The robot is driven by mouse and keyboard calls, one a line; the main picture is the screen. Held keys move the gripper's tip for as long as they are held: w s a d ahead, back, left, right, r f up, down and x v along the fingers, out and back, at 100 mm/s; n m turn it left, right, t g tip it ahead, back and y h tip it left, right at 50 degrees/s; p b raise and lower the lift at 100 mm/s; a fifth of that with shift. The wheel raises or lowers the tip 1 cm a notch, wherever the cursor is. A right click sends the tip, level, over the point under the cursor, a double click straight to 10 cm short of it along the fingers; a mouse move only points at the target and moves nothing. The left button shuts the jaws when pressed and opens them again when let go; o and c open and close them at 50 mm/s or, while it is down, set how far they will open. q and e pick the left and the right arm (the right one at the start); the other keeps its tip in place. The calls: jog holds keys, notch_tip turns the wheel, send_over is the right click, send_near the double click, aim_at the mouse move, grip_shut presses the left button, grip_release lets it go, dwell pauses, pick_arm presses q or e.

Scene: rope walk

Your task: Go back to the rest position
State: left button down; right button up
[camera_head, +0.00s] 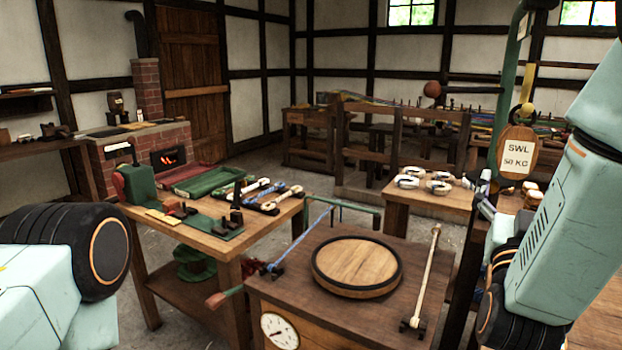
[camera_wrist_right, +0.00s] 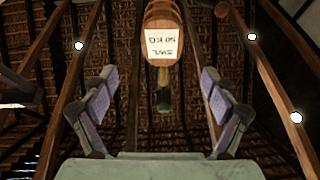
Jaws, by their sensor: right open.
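My right gripper (camera_head: 486,193) is raised at the right of the head view, mostly hidden by my own arm. In the right wrist view its two grey-purple fingers stand wide apart with nothing between them (camera_wrist_right: 160,92). The wooden block marked SWL 50 KG (camera_head: 517,152) hangs from a green post next to the gripper. It also shows beyond the fingers in the right wrist view (camera_wrist_right: 163,42), apart from them. My left arm comes in at the lower left, and its gripper is out of the picture.
A wooden scale table with a round lid (camera_head: 357,262) stands in front of me. A workbench with tools (camera_head: 265,220) is at the left, and another bench with rope coils (camera_head: 400,200) is behind. A brick forge (camera_head: 150,158) burns at the far left. Grey floor shows between the benches.

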aim_at(521, 150)
jog(key=x, duration=0.9)
jog(key=shift+w+r, duration=0.15)
jog(key=shift+s+a+r, duration=0.1)
jog(key=shift+s+a, duration=0.05)
jog(key=shift+s, duration=0.1)
